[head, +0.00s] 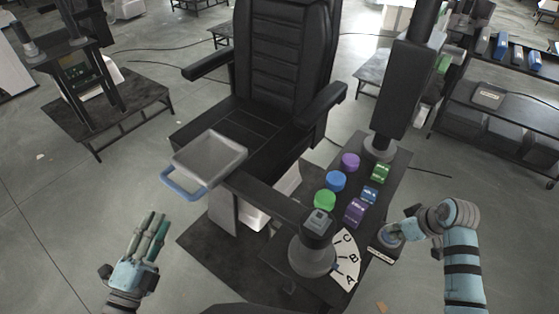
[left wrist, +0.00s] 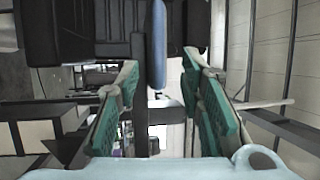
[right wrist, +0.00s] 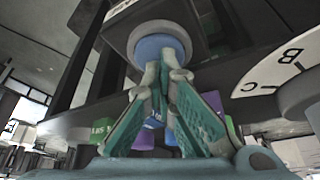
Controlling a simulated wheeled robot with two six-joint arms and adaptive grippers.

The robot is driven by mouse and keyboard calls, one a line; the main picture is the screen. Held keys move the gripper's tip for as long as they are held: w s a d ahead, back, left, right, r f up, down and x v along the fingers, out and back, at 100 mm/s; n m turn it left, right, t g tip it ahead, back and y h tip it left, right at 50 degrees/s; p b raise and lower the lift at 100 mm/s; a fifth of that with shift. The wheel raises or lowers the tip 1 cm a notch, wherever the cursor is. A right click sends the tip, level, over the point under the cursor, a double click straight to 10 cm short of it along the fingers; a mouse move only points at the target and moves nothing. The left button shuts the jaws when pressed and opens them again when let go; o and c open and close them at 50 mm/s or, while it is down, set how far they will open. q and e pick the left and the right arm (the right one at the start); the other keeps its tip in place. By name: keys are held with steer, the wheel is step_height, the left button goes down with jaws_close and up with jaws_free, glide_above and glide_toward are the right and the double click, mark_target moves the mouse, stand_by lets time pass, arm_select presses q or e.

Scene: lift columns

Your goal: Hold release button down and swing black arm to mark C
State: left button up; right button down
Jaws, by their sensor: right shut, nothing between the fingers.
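The black arm (head: 268,197) runs from a grey round pivot (head: 312,256) up and left to a grey tray with a blue handle (head: 184,191). A white dial (head: 343,262) beside the pivot bears marks A, B and C. The blue release button (right wrist: 160,48) sits in a grey ring on a small block at the right. My right gripper (head: 396,236) is shut and empty, its fingertips at the button; I cannot tell whether it is pressed. My left gripper (head: 148,228) is open and empty, below and left of the handle, which shows between its fingers (left wrist: 157,45).
A black chair (head: 285,55) stands behind the tray. Several green, blue and purple knobs and blocks (head: 336,181) sit on the console, with a thick black column (head: 405,90) behind them.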

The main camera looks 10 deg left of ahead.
mark_target(175, 185)
arm_select(q)
steer(key=w, duration=0.3)
steer(key=w+r, duration=0.1)
steer(key=w, duration=0.6)
steer(key=shift+w+d+r, duration=0.3)
steer(key=shift+c, duration=0.2)
jaws_close()
